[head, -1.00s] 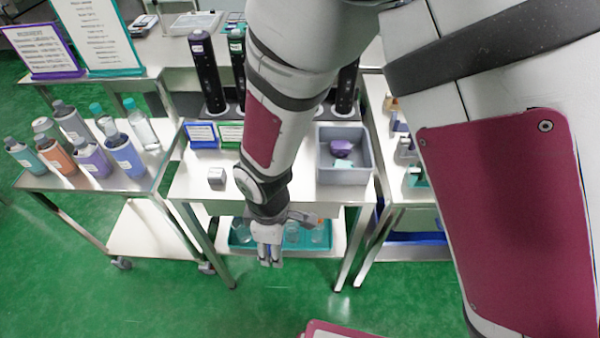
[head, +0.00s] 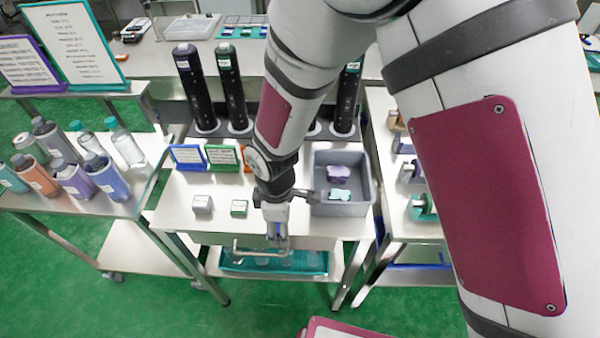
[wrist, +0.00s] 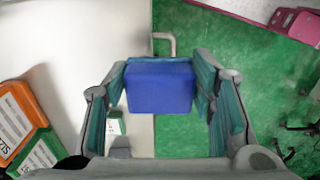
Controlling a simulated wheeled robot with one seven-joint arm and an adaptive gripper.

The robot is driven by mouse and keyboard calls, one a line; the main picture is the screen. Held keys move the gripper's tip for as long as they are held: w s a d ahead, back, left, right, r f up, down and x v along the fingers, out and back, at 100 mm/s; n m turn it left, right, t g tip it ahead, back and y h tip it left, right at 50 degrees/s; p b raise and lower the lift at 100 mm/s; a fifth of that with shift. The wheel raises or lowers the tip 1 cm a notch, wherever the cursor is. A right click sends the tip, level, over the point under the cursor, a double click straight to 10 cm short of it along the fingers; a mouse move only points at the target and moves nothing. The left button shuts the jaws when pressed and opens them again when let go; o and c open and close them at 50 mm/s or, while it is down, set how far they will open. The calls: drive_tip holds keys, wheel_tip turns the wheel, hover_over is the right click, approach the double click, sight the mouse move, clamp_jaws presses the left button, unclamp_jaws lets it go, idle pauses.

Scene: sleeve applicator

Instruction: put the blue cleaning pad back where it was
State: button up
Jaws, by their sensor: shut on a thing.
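The blue cleaning pad (wrist: 160,88) shows as a blue block between my fingers in the wrist view. My gripper (wrist: 161,100) is shut on it, one teal-lined finger on each side. In the head view my gripper (head: 278,238) points down at the front edge of the middle table (head: 180,215), left of the grey bin. Only a thin bit of blue shows between the fingers there. The wrist view shows the table edge and green floor beneath the pad.
A grey bin (head: 340,209) holds a purple and a pale teal piece. Small grey (head: 202,204) and green-fronted (head: 239,208) blocks stand left of my gripper, with blue, green and orange signs behind. Dark cylinders stand farther back. A handle (head: 262,252) and teal tray (head: 235,265) are below the tabletop.

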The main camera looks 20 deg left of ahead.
hover_over(292, 209)
drive_tip(key=shift+f+p, duration=0.3)
drive_tip(key=shift+f, duration=0.15)
wheel_tip(292, 209, down, 3)
drive_tip(key=shift+r+p, duration=0.2)
drive_tip(key=shift+p, duration=0.25)
drive_tip(key=shift+f, duration=0.45)
drive_tip(key=shift+f, duration=0.15)
drive_tip(key=o, duration=1.2)
wheel_tip(292, 209, up, 12)
drive_tip(key=b, duration=0.2)
drive_tip(key=shift+r, duration=0.2)
